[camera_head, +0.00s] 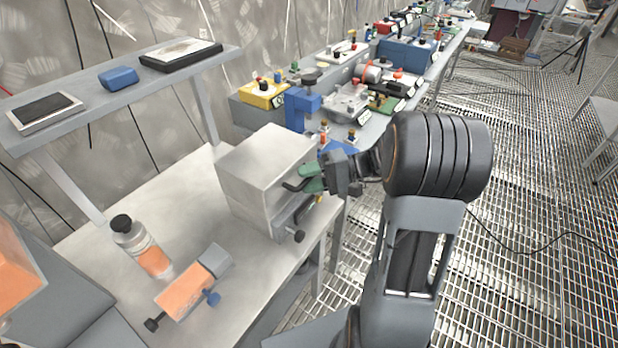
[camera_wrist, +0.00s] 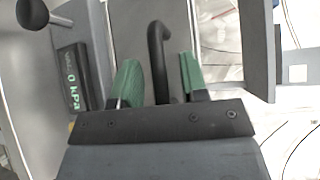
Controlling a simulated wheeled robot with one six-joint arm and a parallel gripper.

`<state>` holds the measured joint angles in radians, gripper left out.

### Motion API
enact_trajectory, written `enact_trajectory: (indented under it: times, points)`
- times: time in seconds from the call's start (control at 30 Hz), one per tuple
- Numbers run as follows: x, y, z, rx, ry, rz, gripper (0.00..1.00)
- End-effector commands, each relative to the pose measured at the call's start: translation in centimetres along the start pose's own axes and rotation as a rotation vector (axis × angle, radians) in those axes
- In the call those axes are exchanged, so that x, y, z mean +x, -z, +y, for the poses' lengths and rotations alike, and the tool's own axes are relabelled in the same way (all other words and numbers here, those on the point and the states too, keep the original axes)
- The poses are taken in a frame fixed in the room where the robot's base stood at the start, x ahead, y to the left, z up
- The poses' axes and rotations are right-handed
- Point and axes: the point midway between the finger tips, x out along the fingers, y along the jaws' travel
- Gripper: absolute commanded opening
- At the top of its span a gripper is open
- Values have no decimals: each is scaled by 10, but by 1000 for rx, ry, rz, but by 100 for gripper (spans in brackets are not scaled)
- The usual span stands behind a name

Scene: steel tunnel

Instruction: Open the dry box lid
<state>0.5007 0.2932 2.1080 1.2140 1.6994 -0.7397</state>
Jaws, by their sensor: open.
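The dry box (camera_head: 245,185), a pale grey metal box, stands on the white bench with its lid shut. A black hooked handle (camera_head: 293,187) sticks out from its front; it also shows in the wrist view (camera_wrist: 157,45). My gripper (camera_head: 308,178) is at the front of the box. In the wrist view my gripper (camera_wrist: 155,78) is open, with one green finger on each side of the handle and gaps between. A black display (camera_wrist: 73,78) reading 0 kPa and a round-ended knob (camera_wrist: 32,14) are left of the handle.
An orange-labelled bottle (camera_head: 142,248) and an orange and grey device (camera_head: 190,288) stand on the bench left of the box. A raised shelf (camera_head: 125,92) is behind. A long bench (camera_head: 425,85) with several instruments runs to the back right. The grated floor at right is mostly clear.

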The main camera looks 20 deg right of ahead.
Motion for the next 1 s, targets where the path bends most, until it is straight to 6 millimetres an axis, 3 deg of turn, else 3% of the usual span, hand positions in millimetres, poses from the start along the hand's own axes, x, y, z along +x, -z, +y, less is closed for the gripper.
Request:
enact_trajectory:
  times: [0.43, 0.8, 1.0]
  points:
    - [0, 0, 0, 0, 0, 0, 0]
    - [0, 0, -1, 1, -2, -1, 0]
    - [5, 0, -16, 30, -36, -13, 0]
